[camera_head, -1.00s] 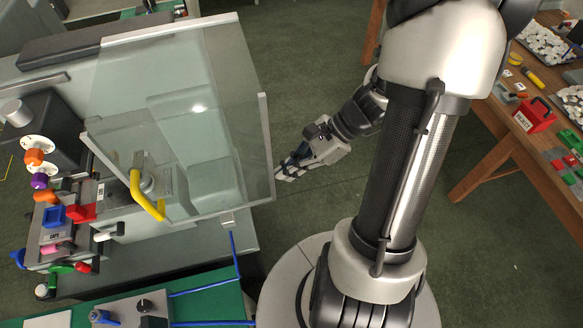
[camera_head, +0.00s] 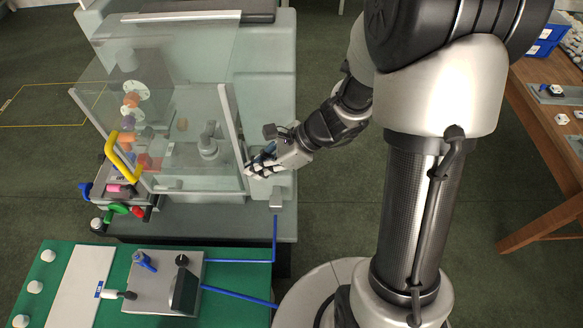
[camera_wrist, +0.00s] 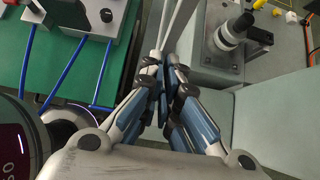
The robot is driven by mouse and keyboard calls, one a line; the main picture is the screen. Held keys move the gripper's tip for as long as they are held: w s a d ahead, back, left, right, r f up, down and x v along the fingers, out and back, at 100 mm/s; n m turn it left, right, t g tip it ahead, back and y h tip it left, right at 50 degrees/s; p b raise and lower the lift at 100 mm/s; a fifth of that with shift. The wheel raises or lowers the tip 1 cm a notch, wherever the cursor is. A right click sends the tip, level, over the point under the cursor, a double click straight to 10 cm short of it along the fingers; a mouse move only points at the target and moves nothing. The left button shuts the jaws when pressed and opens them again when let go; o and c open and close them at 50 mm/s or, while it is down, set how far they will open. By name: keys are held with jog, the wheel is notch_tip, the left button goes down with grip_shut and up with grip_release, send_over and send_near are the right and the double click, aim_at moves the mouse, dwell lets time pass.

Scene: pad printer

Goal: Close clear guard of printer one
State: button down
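The clear guard (camera_head: 190,112) is a see-through panel with pale edge bars and a yellow handle (camera_head: 123,158) at its left side. It stands in front of the grey printer (camera_head: 262,60). I cannot tell how far it is swung. My gripper (camera_head: 252,170) is beside the lower end of the guard's right edge bar (camera_head: 232,125). In the wrist view, my gripper's fingers (camera_wrist: 166,78) are drawn together, with pale bars (camera_wrist: 182,28) just beyond the tips. I see nothing clearly held between them; contact with the guard is unclear.
A green table (camera_head: 225,307) with a control box (camera_head: 150,272) and blue cables (camera_head: 240,294) stands in front of the printer. Coloured knobs and small parts crowd the printer's left side. A wooden table (camera_head: 545,150) is at right. Open floor (camera_head: 335,215) lies between.

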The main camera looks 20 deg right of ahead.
aim_at(240, 168)
jog(key=a, duration=0.2)
jog(key=w+a, duration=0.1)
jog(key=a, duration=0.1)
jog(key=shift+w, duration=0.15)
jog(key=shift+r, duration=0.1)
jog(key=shift+w+d, duration=0.1)
